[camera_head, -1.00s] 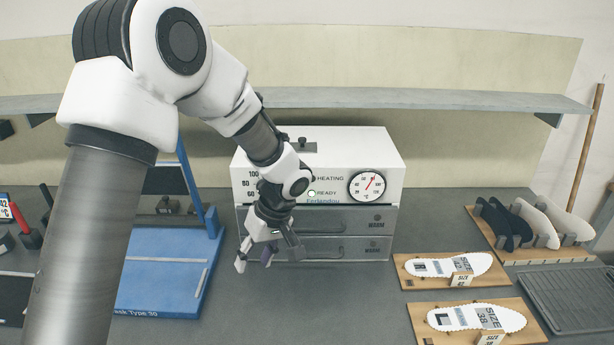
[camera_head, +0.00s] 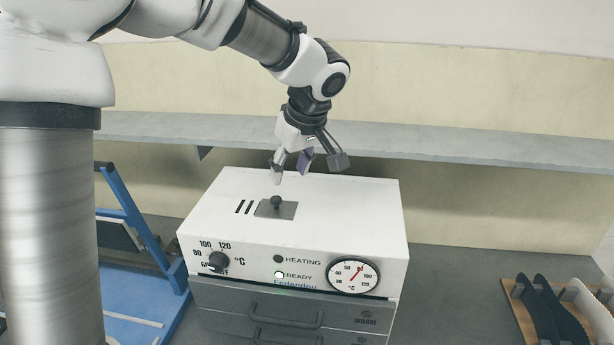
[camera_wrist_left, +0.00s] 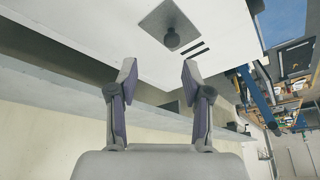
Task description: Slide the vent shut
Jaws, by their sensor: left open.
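The vent on top of the white oven (camera_head: 340,215) has a grey sliding plate (camera_head: 288,211) with a dark round knob (camera_head: 276,202). Dark slots (camera_head: 244,207) show uncovered to the left of the plate. In the left wrist view the plate (camera_wrist_left: 158,20), the knob (camera_wrist_left: 172,40) and the slots (camera_wrist_left: 190,50) lie just beyond the fingertips. My left gripper (camera_head: 308,163) is open and empty, above the rear of the oven top and apart from the knob; its fingers (camera_wrist_left: 158,78) also show in the wrist view. My right gripper is not in view.
A grey shelf (camera_head: 430,142) runs along the wall behind the oven. The oven front has a dial (camera_head: 217,262), a gauge (camera_head: 353,276) and drawers (camera_head: 290,315). A blue frame (camera_head: 128,200) stands at left. A rack with dark insoles (camera_head: 550,312) is at right.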

